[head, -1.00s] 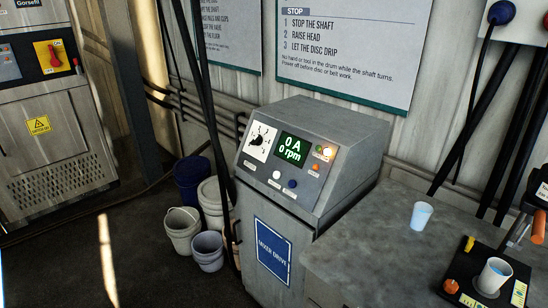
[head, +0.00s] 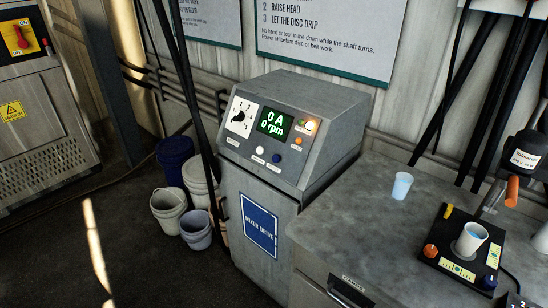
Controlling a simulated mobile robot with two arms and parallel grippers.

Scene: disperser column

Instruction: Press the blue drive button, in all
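The blue drive button (head: 276,158) is a small round button on the sloped face of the grey mixer drive console (head: 325,105). A white button (head: 259,150) sits to its left and an orange one (head: 298,141) to its upper right. The console display (head: 273,122) reads 0 A and 0 rpm. A black dial (head: 240,116) is left of the display, and a lamp (head: 309,126) glows at the right. Neither of my grippers shows in the head view.
Right of the console is a grey bench (head: 365,215) with a pale blue cup (head: 401,185) and a black instrument base (head: 440,245) holding another cup (head: 471,239). Several buckets (head: 168,209) stand on the floor left of the console. Black cables (head: 190,90) hang just left of it.

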